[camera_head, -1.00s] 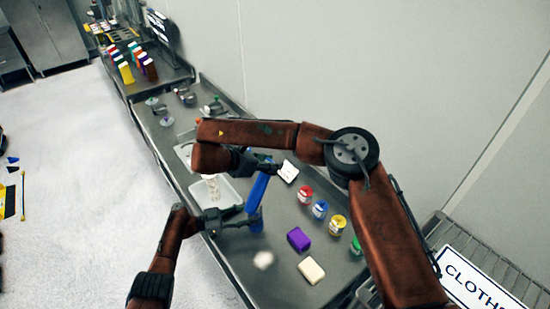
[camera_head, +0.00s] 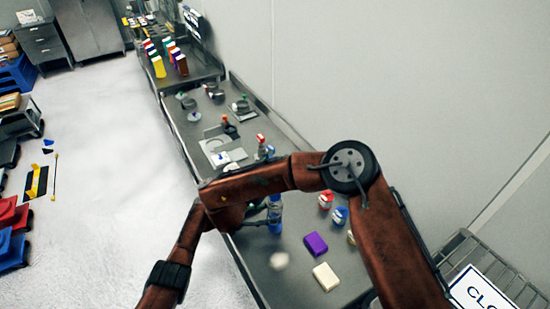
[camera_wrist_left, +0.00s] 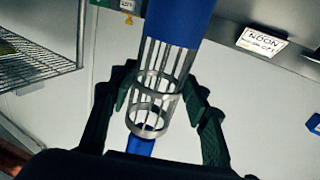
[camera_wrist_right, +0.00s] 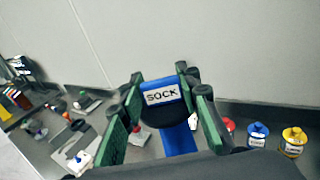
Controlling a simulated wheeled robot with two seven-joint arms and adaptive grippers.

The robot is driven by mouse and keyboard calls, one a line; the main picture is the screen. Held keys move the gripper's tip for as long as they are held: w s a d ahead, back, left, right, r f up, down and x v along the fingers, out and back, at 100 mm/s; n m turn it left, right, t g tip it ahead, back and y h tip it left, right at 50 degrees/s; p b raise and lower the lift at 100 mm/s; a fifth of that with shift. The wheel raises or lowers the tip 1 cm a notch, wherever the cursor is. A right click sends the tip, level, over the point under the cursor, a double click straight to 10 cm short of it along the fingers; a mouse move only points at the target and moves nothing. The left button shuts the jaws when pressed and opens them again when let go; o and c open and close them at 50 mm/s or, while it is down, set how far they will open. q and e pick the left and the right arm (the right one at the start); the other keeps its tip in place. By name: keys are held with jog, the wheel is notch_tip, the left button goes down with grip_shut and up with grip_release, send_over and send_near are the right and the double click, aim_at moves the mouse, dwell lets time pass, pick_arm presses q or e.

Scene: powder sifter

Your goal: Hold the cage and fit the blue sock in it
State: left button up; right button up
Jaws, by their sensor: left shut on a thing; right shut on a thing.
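The cage (camera_wrist_left: 150,98) has thin metal bars and rings. My left gripper (camera_wrist_left: 160,85) is shut on it, with one finger on each side. The blue sock (camera_wrist_left: 180,20) covers the cage's upper part in the left wrist view; the lower bars are bare. The sock's white SOCK label (camera_wrist_right: 162,95) shows in the right wrist view, where my right gripper (camera_wrist_right: 160,78) is shut on its end. In the head view, sock and cage (camera_head: 275,213) stand over the bench, partly hidden by my right arm. Their exact fit inside is hidden.
The steel bench (camera_head: 290,285) holds a purple block (camera_head: 315,243), a cream block (camera_head: 326,276) and colour-lidded jars (camera_head: 340,216). A wall rises to the right. A wire rack (camera_head: 480,258) stands at the lower right, with open floor at the left.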

jog(key=shift+f, duration=0.3)
jog(key=shift+f, duration=1.25)
jog(key=shift+f, duration=0.15)
jog(key=shift+f, duration=1.35)
jog(key=shift+f, duration=0.2)
jog(key=shift+f, duration=1.3)
jog(key=shift+f, duration=0.1)
jog(key=shift+f, duration=1.35)
jog(key=shift+f, duration=0.2)
